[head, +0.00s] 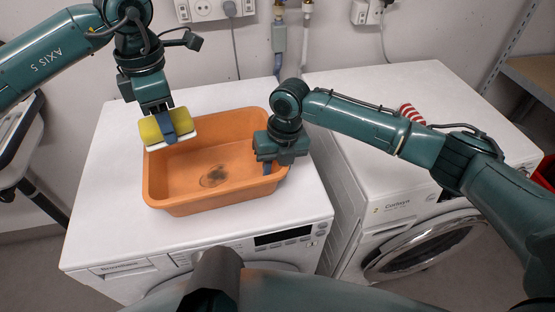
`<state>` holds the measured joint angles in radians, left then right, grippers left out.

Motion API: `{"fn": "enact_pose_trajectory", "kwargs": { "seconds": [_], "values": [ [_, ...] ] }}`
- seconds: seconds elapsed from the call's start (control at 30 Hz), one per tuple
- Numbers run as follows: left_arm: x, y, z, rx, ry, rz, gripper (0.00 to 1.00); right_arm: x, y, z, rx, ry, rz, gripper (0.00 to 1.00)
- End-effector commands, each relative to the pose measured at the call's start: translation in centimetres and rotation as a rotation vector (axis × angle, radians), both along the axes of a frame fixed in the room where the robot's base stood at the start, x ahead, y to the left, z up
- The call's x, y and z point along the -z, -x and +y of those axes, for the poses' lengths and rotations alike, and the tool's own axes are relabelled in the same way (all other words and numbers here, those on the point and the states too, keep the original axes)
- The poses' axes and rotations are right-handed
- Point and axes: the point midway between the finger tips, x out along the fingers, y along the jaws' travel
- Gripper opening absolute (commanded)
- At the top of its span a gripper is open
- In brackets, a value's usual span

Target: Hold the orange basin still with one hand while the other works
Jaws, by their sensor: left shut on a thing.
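The orange basin (165,190) stands on top of the left white washing machine. A dark stain (214,177) shows on its floor. My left gripper (167,130) is shut on a yellow sponge (150,131) with a white underside. It holds the sponge above the basin's left rim, apart from the basin's floor. My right gripper (270,168) points down at the basin's right rim, with one finger visible on the inner side. Its other finger is hidden, so I cannot tell whether it grips the rim.
The left machine's white top (105,200) is clear around the basin. A second white front-loader (430,90) stands to the right, with a red-and-white striped item (412,114) on it, partly behind my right arm. Wall sockets, pipes and a hanging cable are behind.

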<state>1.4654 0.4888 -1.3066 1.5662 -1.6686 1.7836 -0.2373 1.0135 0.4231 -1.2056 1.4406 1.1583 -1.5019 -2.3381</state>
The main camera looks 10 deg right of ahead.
Motion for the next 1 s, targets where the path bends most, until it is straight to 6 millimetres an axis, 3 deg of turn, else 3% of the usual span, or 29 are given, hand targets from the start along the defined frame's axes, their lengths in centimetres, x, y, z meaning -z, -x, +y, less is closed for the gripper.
{"fn": "enact_pose_trajectory", "kwargs": {
  "seconds": [0.23, 0.57, 1.0],
  "values": [
    [-0.01, 0.00, 0.00, 0.000, 0.000, 0.000, 0.28, 0.07, 0.01, 0.01, 0.000, 0.000, 0.000, 0.27],
    [-0.01, 0.00, 0.00, 0.000, 0.000, 0.000, 0.28, 0.04, 0.01, -0.01, 0.000, 0.000, 0.000, 0.00],
    [0.00, 0.00, 0.00, 0.000, 0.000, 0.000, 0.28, 0.06, 0.02, -0.04, 0.000, 0.001, 0.001, 0.00]
  ]
}}
